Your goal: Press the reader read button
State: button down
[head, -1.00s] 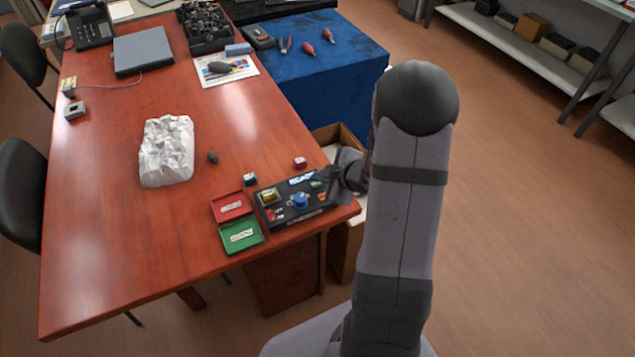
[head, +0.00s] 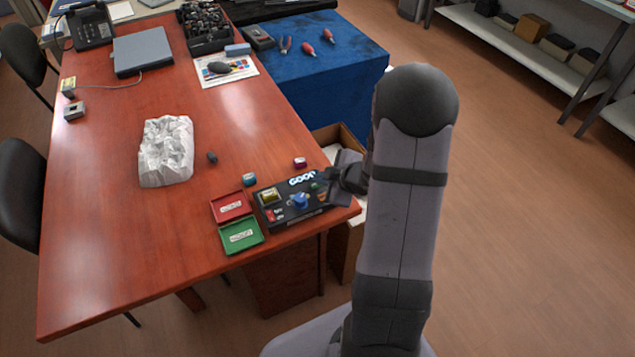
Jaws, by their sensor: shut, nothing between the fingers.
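The reader (head: 284,219) is a black box at the right front of the table. Its display (head: 300,179) shows white letters that look like "GOO", with the end cut off by my gripper. A yellowish block (head: 269,196) sits at its left, a blue round part (head: 300,201) in its middle, and small red and green parts on its face. My gripper (head: 331,186) is shut and empty, over the reader's right end beside a small green part (head: 316,186). Whether it touches a button cannot be told; my gripper hides part of that end.
A red tray (head: 219,218) and a green tray (head: 229,250) lie left of the reader. Small teal (head: 249,179), magenta (head: 300,162) and dark (head: 212,157) pieces lie behind. A crumpled white object (head: 166,165) lies farther left. The front left table is clear.

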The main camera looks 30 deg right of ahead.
aim_at(321, 188)
jog(key=shift+r, duration=0.2)
jog(key=shift+r+p, duration=0.65)
jog(key=shift+p, duration=0.2)
notch_tip(321, 188, up, 5)
jog(key=p, duration=0.5)
dwell(0.6)
